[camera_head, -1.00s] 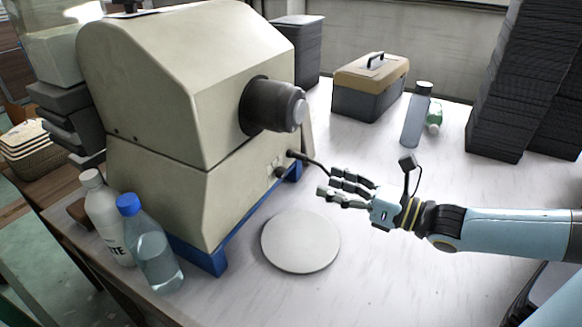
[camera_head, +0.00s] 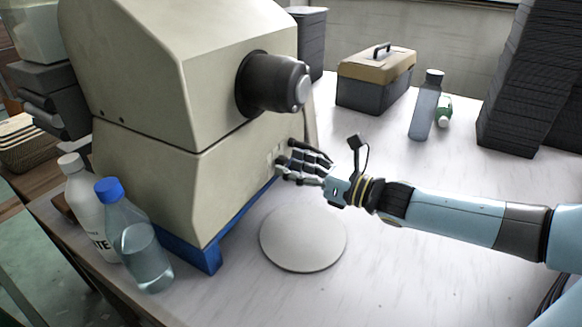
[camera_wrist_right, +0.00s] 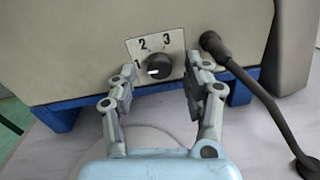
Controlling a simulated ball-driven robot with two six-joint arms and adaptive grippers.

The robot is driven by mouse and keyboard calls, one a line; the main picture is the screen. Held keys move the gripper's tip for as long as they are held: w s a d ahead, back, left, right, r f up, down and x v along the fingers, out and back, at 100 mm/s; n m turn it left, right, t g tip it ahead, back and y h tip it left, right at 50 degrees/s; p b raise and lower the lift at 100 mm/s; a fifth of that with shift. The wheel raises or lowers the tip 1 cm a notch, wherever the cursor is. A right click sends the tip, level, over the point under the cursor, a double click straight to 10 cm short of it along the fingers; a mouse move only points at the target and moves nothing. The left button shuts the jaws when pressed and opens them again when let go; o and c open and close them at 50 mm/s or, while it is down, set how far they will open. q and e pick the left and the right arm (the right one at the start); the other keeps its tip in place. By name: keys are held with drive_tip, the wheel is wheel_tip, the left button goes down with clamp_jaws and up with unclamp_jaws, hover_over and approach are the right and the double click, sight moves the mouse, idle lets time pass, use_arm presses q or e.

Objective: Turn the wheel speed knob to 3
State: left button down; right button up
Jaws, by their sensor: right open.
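The wheel speed knob (camera_wrist_right: 158,66) is black and round, on a pale plate marked 1, 2 and 3 on the beige machine's front. Its white mark points left, toward the 1. My right gripper (camera_wrist_right: 161,78) is open, with one finger on each side of the knob in the right wrist view; I cannot tell whether they touch it. In the head view my right gripper (camera_head: 284,164) is close to the front of the machine (camera_head: 200,165) and hides the knob. My left gripper is not in view.
A dark lever (camera_wrist_right: 245,75) with a round end stands close to the right finger. A pale round disc (camera_head: 302,240) lies below the gripper. Bottles (camera_head: 140,245) stand at the left; a toolbox (camera_head: 375,82) stands behind.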

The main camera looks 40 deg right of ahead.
drive_tip(key=shift+w+a, duration=0.15)
drive_tip(key=shift+w, duration=0.3)
drive_tip(key=shift+c, duration=0.4)
clamp_jaws()
